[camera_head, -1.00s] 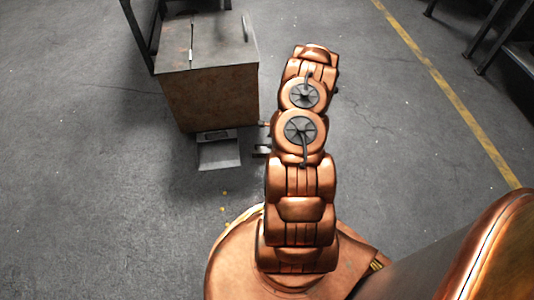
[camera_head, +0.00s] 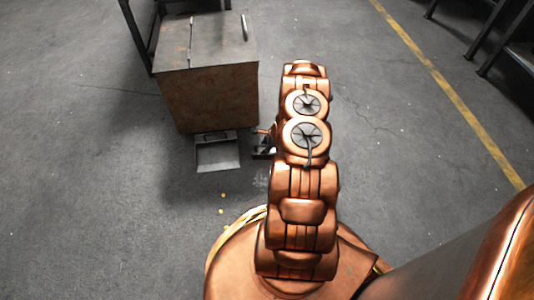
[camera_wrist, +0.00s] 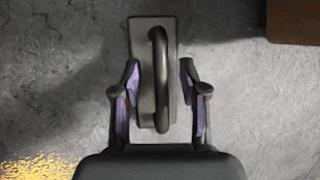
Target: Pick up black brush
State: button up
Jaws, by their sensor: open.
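The black brush (camera_wrist: 141,60) lies on the floor in the wrist view. It is a dark narrow block with a raised, rounded handle (camera_wrist: 161,60) along its length. My gripper (camera_wrist: 158,74) is open, with one finger on each side of the brush and nothing held. Small gaps show between the fingertips and the brush; I cannot tell the height of the fingers above the floor. In the head view my gripper (camera_head: 264,150) is partly hidden by my arm, just right of the box, and the brush cannot be made out there.
A rusty metal box (camera_head: 210,95) stands left of my gripper; a brown corner (camera_wrist: 297,20) shows at the wrist view's upper right. A grey dustpan (camera_head: 217,154) lies before the box. Small yellow bits (camera_head: 223,196) lie nearer. Floor to the right is clear up to a yellow line (camera_head: 450,97).

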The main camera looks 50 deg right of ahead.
grip_shut()
dwell(0.3)
jog(key=shift+r, duration=0.15)
dwell(0.3)
notch_tip(320, 180, up, 3)
jog(key=shift+w+r+p, duration=0.1)
jog(key=shift+r+p, duration=0.1)
jog(key=shift+p, duration=0.8)
jog(key=s+a+p, duration=0.1)
jog(key=s+a, duration=0.3)
jog(key=s, duration=0.3)
jog(key=s+a+r+p, duration=0.1)
jog(key=s+a+p, duration=0.1)
jog(key=s+a, duration=0.2)
jog(key=shift+s+a+r, duration=0.2)
jog(key=shift+s, duration=1.2)
